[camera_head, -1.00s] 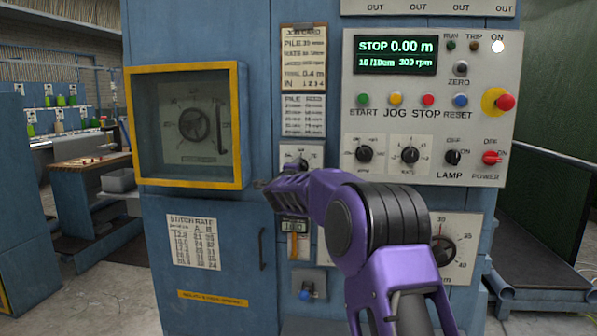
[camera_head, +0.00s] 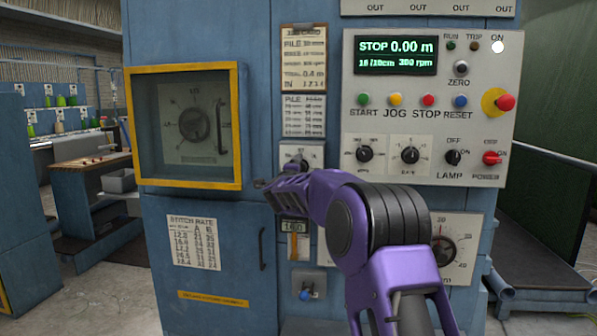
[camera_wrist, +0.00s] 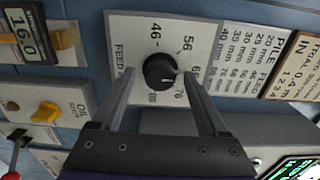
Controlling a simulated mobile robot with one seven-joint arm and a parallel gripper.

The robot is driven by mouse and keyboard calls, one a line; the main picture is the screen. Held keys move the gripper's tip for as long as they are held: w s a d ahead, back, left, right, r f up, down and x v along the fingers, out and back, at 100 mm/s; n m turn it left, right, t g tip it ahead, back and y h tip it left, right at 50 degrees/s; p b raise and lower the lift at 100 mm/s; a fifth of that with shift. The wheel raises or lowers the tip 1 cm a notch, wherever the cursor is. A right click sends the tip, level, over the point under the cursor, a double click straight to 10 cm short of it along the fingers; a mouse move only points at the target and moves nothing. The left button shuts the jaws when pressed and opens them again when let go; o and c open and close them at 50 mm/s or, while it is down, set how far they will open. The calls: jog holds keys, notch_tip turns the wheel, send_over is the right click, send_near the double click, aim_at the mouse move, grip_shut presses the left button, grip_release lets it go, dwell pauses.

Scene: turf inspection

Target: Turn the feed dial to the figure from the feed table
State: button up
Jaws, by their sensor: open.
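The feed dial (camera_wrist: 159,71) is a black round knob on a white plate marked FEED, with figures including 46, 56 and 76. Its light mark is on the side towards 76, but the exact setting is hard to read. My gripper (camera_wrist: 159,76) is open, with one finger on each side of the knob; I cannot tell whether they touch it. The feed table (camera_wrist: 232,50), headed PILE and FEED, is beside the dial plate. In the head view, the dial (camera_head: 297,163) shows just above my gripper (camera_head: 266,186), and the feed table (camera_head: 303,116) is above it.
The job card (camera_head: 303,58) hangs above the feed table. A control panel (camera_head: 430,110) with buttons and knobs is to the right. A yellow-framed window (camera_head: 238,125) is to the left. A small display (camera_wrist: 22,38) reads about 16.0 beside the dial plate.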

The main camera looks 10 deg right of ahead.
jog(key=shift+s, duration=0.15)
jog(key=v, duration=1.7)
